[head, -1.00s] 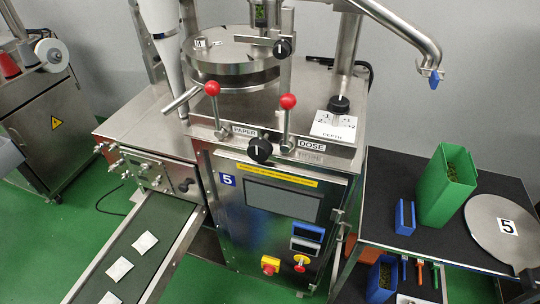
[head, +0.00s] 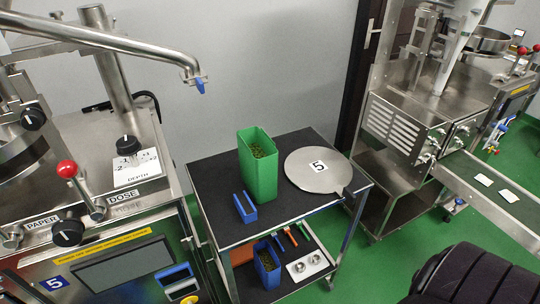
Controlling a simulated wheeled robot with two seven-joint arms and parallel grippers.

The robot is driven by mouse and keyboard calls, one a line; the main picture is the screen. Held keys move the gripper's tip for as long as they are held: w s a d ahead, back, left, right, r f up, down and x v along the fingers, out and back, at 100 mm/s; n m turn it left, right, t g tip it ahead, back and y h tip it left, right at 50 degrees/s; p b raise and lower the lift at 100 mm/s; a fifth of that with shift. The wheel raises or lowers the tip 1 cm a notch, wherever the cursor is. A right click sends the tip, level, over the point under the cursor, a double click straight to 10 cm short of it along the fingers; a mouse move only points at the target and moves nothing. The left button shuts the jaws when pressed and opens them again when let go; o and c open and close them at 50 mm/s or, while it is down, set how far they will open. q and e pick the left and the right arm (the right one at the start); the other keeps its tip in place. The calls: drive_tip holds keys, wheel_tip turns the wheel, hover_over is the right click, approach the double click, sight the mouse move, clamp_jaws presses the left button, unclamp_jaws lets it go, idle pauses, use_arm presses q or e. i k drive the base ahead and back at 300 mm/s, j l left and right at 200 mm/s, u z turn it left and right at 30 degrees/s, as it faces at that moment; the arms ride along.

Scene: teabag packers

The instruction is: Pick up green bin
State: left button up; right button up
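The green bin (head: 258,172) is a tall, open-topped box with dried tea leaves visible inside. It stands upright on the dark top of a metal cart (head: 215,180), near the middle of the head view. A small blue holder (head: 245,207) sits just in front of it to the left, and a round metal lid (head: 318,168) marked 5 lies to its right. Neither of my grippers is clearly in view. A dark ribbed shape at the bottom right cannot be told for sure.
A packing machine (head: 110,262) stands at the left, with a metal arm pipe (head: 120,40) reaching above the cart. The cart's lower shelf holds a blue bin (head: 266,262) and small tools. Another machine with a conveyor (head: 490,187) is at the right. Green floor shows between them.

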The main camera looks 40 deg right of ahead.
sight(258, 154)
drive_tip(key=z, duration=1)
drive_tip(key=u, duration=1.4)
drive_tip(key=z, duration=1.4)
